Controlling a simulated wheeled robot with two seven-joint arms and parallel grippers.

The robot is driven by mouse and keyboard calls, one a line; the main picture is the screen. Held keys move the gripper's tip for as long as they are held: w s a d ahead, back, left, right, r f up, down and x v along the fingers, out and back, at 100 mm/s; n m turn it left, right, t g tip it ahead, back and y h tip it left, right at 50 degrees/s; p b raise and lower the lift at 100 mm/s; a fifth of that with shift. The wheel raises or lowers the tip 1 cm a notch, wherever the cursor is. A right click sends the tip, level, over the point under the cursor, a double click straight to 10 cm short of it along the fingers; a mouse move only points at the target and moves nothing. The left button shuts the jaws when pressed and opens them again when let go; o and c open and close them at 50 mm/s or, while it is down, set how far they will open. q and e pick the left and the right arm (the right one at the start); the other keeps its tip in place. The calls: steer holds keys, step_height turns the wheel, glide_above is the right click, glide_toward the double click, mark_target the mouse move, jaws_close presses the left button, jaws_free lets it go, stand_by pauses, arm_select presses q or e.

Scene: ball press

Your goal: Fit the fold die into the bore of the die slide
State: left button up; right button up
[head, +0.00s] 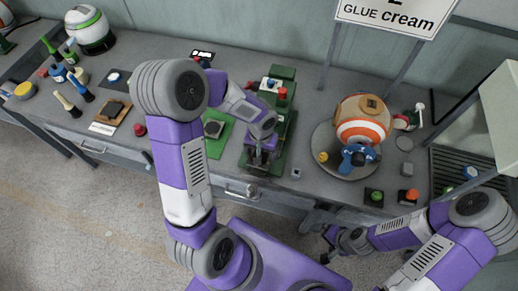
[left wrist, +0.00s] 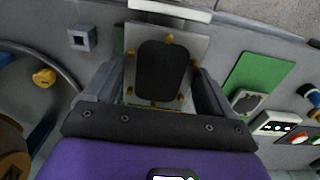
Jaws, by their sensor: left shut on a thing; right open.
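My left gripper (head: 262,153) is over the front of the green press (head: 283,100). In the left wrist view, its two fingers (left wrist: 158,92) stand on either side of what looks like the fold die (left wrist: 160,68), a dark rounded pad with small gold pins around it. A pale plate (left wrist: 202,45) shows around and behind the pad. The die slide and its bore are hard to make out, as the gripper covers the press front. I cannot tell whether the die touches the slide. My right gripper (head: 333,238) is open and empty, off the table's front edge.
A green mat (head: 223,141) with a grey piece lies left of the press. A round tray (head: 322,143) with an orange and white ball stands to its right. A small square block (head: 296,173) and push-button boxes (head: 373,197) sit near the front edge.

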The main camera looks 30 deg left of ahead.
arm_select(q)
steer(key=shift+a, duration=0.2)
stand_by(0.3)
steer(key=shift+f+b, duration=0.1)
steer(key=shift+b, duration=0.25)
step_height(320, 180, down, 6)
steer(key=b, duration=0.5)
steer(key=shift+r, duration=0.25)
steer(key=shift+b, duration=0.55)
stand_by(1.0)
steer(key=shift+f+b, duration=1.15)
steer(key=shift+f, duration=0.1)
